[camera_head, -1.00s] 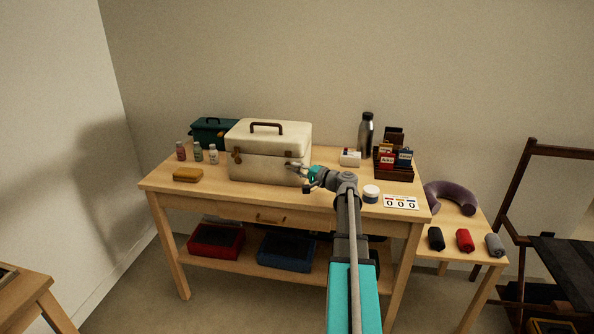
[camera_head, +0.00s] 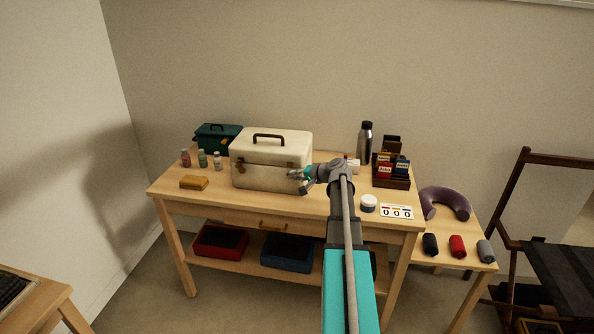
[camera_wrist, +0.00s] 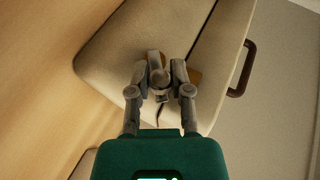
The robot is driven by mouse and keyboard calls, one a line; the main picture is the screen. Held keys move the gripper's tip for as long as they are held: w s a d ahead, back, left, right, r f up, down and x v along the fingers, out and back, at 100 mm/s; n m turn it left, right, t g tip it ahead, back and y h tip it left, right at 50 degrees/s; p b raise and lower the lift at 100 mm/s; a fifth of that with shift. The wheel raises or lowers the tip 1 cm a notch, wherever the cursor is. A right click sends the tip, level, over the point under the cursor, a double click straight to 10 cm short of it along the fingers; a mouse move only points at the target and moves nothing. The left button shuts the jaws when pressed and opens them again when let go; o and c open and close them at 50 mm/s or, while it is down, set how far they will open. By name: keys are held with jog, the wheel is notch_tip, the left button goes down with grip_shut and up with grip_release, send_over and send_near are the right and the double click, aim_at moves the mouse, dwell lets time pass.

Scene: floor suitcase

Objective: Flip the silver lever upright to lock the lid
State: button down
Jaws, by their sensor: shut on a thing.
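The cream case (camera_head: 268,175) stands on the wooden table with its lid (camera_head: 275,145) down and a brown handle on top. Two brown latches sit on its front. My gripper (camera_head: 297,176) is at the right latch, low on the front face. In the wrist view, my gripper (camera_wrist: 158,72) is shut on a small grey-silver lever (camera_wrist: 155,60), with a finger on each side. A brown latch plate (camera_wrist: 194,76) shows just beside it, close to the dark lid seam. The lever's exact angle is hard to tell, as the fingers cover part of it.
A yellow-brown block (camera_head: 194,182) and small bottles (camera_head: 202,158) stand left of the case, a teal box (camera_head: 216,138) behind. A steel bottle (camera_head: 365,143), a card rack (camera_head: 392,181) and a white-lidded jar (camera_head: 368,203) stand right. The table's front strip is mostly clear.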

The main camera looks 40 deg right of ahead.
jog(key=shift+w+a+r+n+g+h+p, duration=0.25)
jog(key=shift+w+a+n+g+h+p, duration=0.15)
jog(key=shift+g+h+p, duration=0.8)
jog(key=shift+w+a+r+n+g+h+p, duration=0.35)
jog(key=shift+g+h+p, duration=0.4)
jog(key=shift+g+p, duration=1)
jog(key=shift+w+a+r+n+g+h+p, duration=0.2)
jog(key=shift+w+n+g+h+p, duration=0.25)
jog(key=shift+g+h+p, duration=0.95)
jog(key=shift+t+y+p, duration=0.25)
jog(key=shift+y+p, duration=0.1)
jog(key=shift+y, duration=0.1)
jog(key=c, duration=0.5)
grip_release()
jog(key=shift+f, duration=0.1)
jog(key=shift+c, duration=0.2)
